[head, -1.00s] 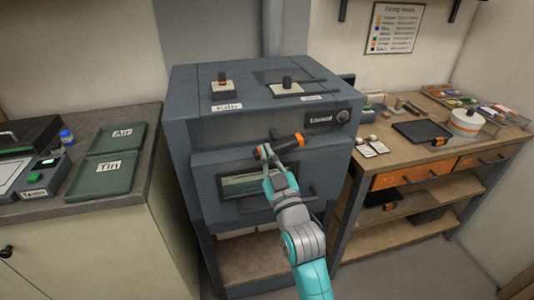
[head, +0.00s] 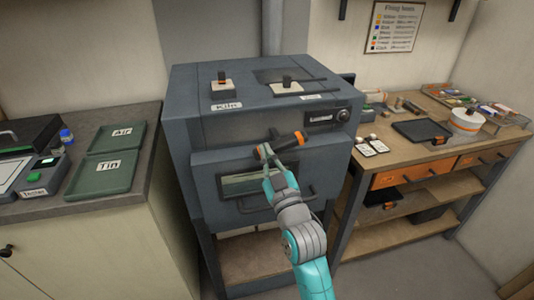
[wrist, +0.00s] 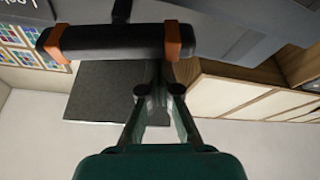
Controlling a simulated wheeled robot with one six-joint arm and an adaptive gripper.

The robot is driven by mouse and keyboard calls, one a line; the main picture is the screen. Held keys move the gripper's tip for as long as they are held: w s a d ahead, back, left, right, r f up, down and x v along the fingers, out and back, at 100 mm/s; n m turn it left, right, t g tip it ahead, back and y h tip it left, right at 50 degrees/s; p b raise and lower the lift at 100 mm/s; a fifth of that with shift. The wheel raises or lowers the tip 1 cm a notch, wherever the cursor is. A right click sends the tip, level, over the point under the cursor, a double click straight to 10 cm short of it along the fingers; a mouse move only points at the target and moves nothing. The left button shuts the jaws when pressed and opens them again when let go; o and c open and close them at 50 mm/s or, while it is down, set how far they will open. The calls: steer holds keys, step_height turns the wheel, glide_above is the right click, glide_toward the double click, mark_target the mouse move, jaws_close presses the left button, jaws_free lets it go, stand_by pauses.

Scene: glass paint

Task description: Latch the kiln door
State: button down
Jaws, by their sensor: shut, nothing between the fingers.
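The kiln (head: 190,105) is a grey box on a stand, with its name label on top. Its front door (head: 206,180) has a window (head: 250,184) and a bar handle (head: 306,192). The door looks upright and against the body; I cannot tell whether it is fully flush. Above the window is the latch lever (head: 290,141), a dark bar with orange bands, lying roughly sideways. It spans the upper wrist view (wrist: 110,42). My gripper (head: 265,160) is shut and empty, its fingertips right at the lever; contact is unclear. The fingertips also show in the wrist view (wrist: 160,75).
Left is a counter with green Air (head: 117,137) and Tin (head: 101,177) trays. Right is a wooden workbench (head: 395,165) with an orange drawer (head: 402,174), a dark tray (head: 421,131) and a round white pot (head: 467,121). Knobbed controls (head: 222,87) stand on the kiln top.

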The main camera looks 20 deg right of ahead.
steer(key=shift+f+n, duration=0.15)
steer(key=shift+n, duration=0.25)
steer(key=f+n+g+y, duration=0.1)
steer(key=n, duration=0.4)
steer(key=d+f+n+g+y, duration=0.1)
steer(key=f+n, duration=0.1)
steer(key=n, duration=0.3)
steer(key=d+f+n+g+y, duration=0.1)
steer(key=n+g, duration=0.1)
steer(key=n, duration=0.3)
steer(key=shift+d+f+y, duration=0.2)
steer(key=shift+f+y, duration=0.05)
steer(key=shift+y, duration=0.15)
steer(key=shift+d, duration=0.1)
